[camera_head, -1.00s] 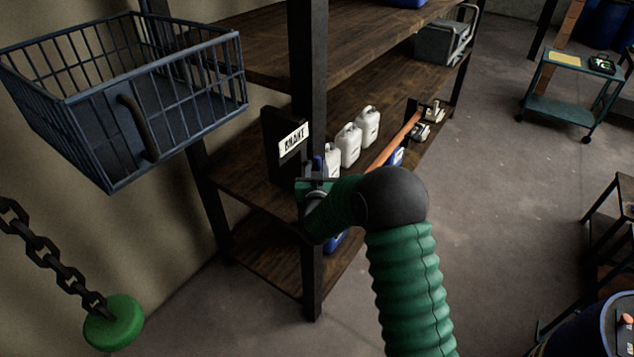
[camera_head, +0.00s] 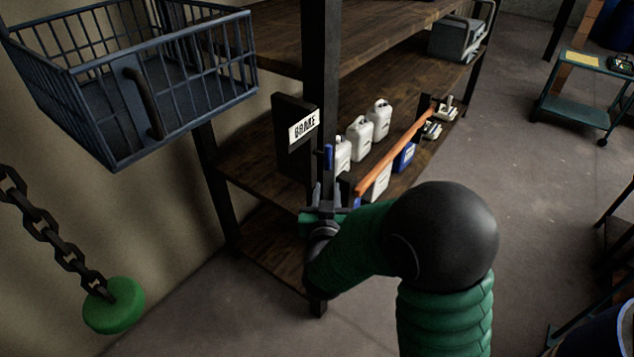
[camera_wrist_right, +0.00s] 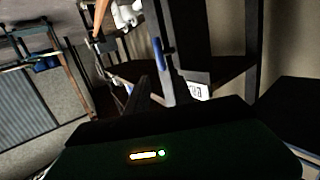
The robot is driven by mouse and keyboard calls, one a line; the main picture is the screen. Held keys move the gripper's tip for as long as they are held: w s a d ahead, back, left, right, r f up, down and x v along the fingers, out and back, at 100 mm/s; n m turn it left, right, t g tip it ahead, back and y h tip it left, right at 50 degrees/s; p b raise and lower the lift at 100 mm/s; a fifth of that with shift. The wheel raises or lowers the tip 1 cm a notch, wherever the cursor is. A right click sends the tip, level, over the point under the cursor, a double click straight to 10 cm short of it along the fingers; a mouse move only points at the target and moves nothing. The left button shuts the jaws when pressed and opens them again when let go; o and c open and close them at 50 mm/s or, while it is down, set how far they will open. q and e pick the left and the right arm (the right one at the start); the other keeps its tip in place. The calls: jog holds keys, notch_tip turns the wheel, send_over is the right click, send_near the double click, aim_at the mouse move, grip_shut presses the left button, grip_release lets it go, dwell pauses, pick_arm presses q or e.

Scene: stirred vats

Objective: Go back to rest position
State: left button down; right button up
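My right gripper (camera_head: 327,192) is in front of the shelf's near post, just below a small blue handle (camera_head: 328,157). Its two fingers stand apart with nothing seen between them. The right wrist view also shows the fingers spread (camera_wrist_right: 158,92), with the blue handle (camera_wrist_right: 157,50) beyond their tips. The handle is beside a dark panel with a white BRAKE sign (camera_head: 304,127). The sign also shows partly in the wrist view (camera_wrist_right: 199,91). My left gripper is not in view.
The wooden shelf (camera_head: 262,160) holds white jugs (camera_head: 360,138), a blue can (camera_head: 404,157) and an orange bar (camera_head: 405,150). A wire basket (camera_head: 190,110) is at upper left. A chain with a green disc (camera_head: 114,305) hangs at lower left.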

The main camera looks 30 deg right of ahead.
jog(key=s+a+f+n+g+y, duration=0.55)
jog(key=a+f+y, duration=0.35)
jog(key=a+f, duration=0.25)
jog(key=s+a+f+n+g, duration=0.1)
jog(key=s+g, duration=0.4)
jog(key=s, duration=0.8)
notch_tip(320, 180, down, 2)
jog(key=shift+a+f+g, duration=0.15)
jog(key=shift+a+g, duration=0.2)
jog(key=shift+a, duration=0.15)
jog(key=shift+w, duration=0.1)
